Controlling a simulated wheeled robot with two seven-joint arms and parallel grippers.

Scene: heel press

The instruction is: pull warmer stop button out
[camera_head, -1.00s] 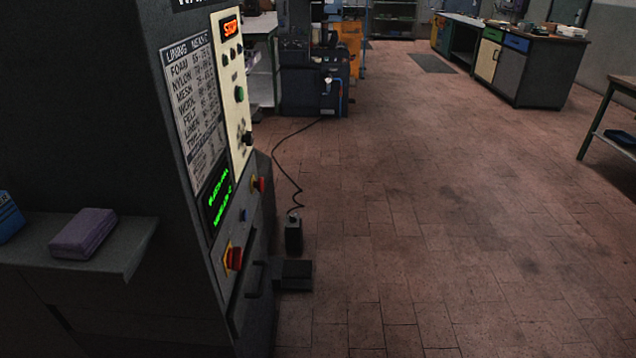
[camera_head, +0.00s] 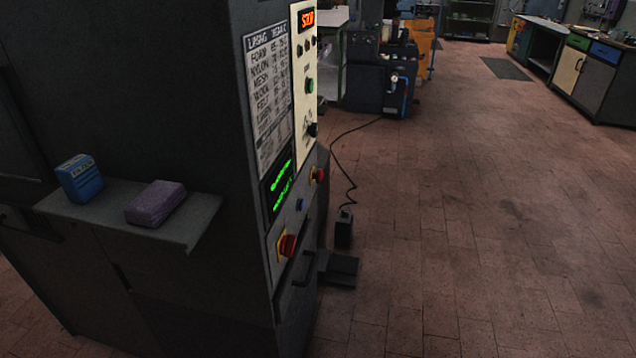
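The warmer is a tall dark cabinet (camera_head: 150,90) on the left of the head view, its control face seen at a steep angle. Low on that face is a red button (camera_head: 290,245) on a yellow plate. I cannot read a label on either, nor tell whether either is pressed in. Neither of my grippers is in view.
A side shelf (camera_head: 205,222) juts from the cabinet with a blue box (camera_head: 79,178) and a purple block (camera_head: 155,203). Open tiled floor (camera_head: 470,210) lies to the right; benches (camera_head: 600,75) stand behind.

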